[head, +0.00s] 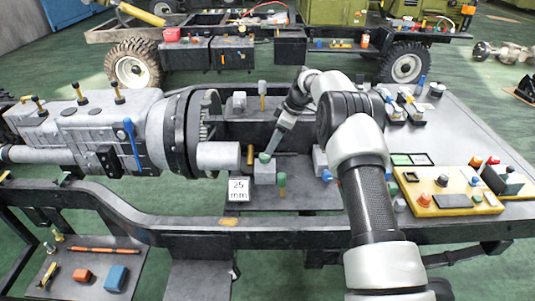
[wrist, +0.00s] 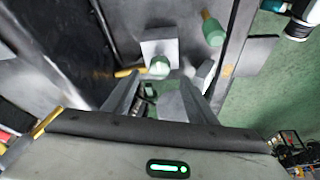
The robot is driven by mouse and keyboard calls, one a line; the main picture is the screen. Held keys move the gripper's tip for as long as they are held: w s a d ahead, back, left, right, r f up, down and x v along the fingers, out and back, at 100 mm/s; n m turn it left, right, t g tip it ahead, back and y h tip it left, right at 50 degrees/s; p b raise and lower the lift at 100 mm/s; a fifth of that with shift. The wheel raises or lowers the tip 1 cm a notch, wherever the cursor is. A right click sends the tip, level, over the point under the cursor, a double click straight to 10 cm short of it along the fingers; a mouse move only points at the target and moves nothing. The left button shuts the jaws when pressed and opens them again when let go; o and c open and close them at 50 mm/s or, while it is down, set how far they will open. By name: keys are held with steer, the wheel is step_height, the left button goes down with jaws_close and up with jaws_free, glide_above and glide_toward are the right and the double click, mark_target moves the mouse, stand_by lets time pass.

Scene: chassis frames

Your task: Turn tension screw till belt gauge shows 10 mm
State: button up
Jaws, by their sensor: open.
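A white card (head: 239,190) reading 25, with small print I cannot read, stands at the front edge of the chassis. I cannot tell whether it is the belt gauge. Behind it a grey block (head: 265,172) carries a green knob (head: 265,157). The wrist view shows this block (wrist: 160,47) and knob (wrist: 160,67) just beyond my fingertips. My gripper (wrist: 161,80) is open, one finger on each side of the knob's line, with nothing held. In the head view my gripper (head: 272,147) reaches down to the knob. I cannot tell whether it touches. No part is marked as the tension screw.
A second green-topped peg (head: 282,182) stands close to the block, also in the wrist view (wrist: 212,32). A brass rod (head: 250,153) is beside it. A large grey gearbox (head: 105,135) fills the left. A yellow control board (head: 445,192) lies right on the grey bench.

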mark_target(266, 156)
steer(key=x, duration=0.6)
steer(key=shift+f, duration=0.2)
steer(key=shift+c, duration=0.3)
steer(key=c, duration=1)
